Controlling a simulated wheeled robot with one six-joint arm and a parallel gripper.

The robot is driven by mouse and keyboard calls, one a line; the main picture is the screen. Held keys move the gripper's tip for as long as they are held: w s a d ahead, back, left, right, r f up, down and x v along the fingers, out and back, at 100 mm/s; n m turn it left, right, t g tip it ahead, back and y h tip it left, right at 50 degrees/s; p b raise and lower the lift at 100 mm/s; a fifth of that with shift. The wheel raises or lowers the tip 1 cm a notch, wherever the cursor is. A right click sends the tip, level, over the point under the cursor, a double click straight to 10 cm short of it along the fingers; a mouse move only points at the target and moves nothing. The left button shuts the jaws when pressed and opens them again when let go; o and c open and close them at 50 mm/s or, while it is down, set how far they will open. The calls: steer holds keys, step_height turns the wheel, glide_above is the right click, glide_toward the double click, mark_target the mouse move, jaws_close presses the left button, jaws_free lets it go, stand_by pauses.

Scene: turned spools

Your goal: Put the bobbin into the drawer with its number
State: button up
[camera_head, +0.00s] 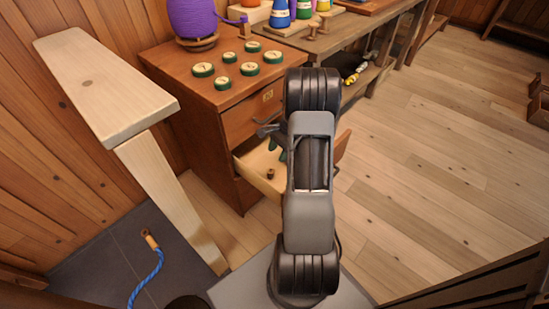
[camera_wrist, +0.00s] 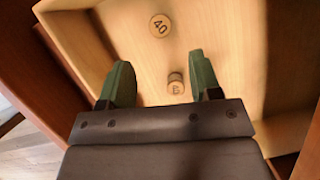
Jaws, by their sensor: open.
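The bobbin shows between and below the fingers, apart from both. In the head view, the open drawer (camera_head: 250,178) holds a small brown piece (camera_head: 270,174), and my arm hides much of the drawer.
Several green-rimmed discs (camera_head: 222,83) and a purple yarn ball (camera_head: 192,17) are on the cabinet top (camera_head: 178,72). A closed drawer (camera_head: 245,120) with a label is above the open one. A pale wooden post (camera_head: 160,175) stands at left. The floor at right (camera_head: 440,150) is clear.

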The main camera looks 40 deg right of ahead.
steer(key=s+a+r+n+h, duration=0.25)
steer(key=a+r+n, duration=0.65)
steer(key=a+r, duration=0.45)
steer(key=s+a+r+n+t+h, duration=0.2)
steer(key=s+a+r+n, duration=0.2)
steer(key=s+a+n, duration=0.5)
steer(key=shift+s+a+r+t, duration=0.25)
steer(key=shift+s+r+t, duration=0.15)
steer(key=shift+s, duration=0.1)
steer(key=shift+r+p, duration=0.1)
steer(key=shift+p, duration=0.2)
steer(key=w+r+p+v, duration=0.1)
steer(key=w+p+v, duration=0.2)
steer(key=p+v, duration=1.1)
steer(key=w+p+v, duration=0.4)
steer(key=p+v, duration=1)
steer(key=v, duration=0.1)
steer(key=shift+a+r+t, duration=0.3)
steer(key=shift+r+t, duration=0.1)
steer(key=shift+r, duration=0.1)
